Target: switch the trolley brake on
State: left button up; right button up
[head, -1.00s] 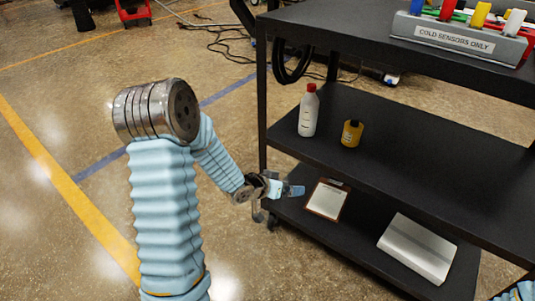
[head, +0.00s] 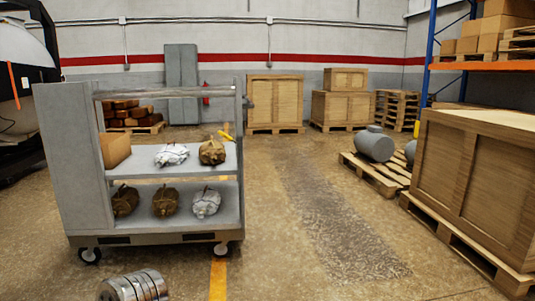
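A grey trolley (head: 66,150) with two shelves stands at the left of the head view. A horizontal bar (head: 165,92) runs across its top. A small yellow piece (head: 225,131) shows by its right post; I cannot tell whether it is a brake lever. Castors (head: 221,249) show under its base, with no clear brake state. Neither of my grippers is in view; only a metal joint of my arm shows at the bottom left.
The trolley carries several wrapped bundles (head: 172,154) and a brown box (head: 115,149). A large crate (head: 476,178) on a pallet stands at the right, with a grey cylinder (head: 374,145) on another pallet behind it. The floor (head: 330,220) between trolley and crate is clear.

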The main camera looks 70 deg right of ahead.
aim_at(225, 136)
jog(key=i+l+z, duration=0.15)
jog(key=z, duration=0.35)
jog(key=i+z, duration=0.2)
jog(key=z, duration=0.3)
jog(key=i+z, duration=0.2)
jog(key=z, duration=0.3)
jog(key=i+j+z, duration=0.25)
jog(key=i, duration=0.3)
jog(key=i+j+z, duration=0.2)
jog(key=i+j, duration=0.15)
jog(key=i, duration=0.15)
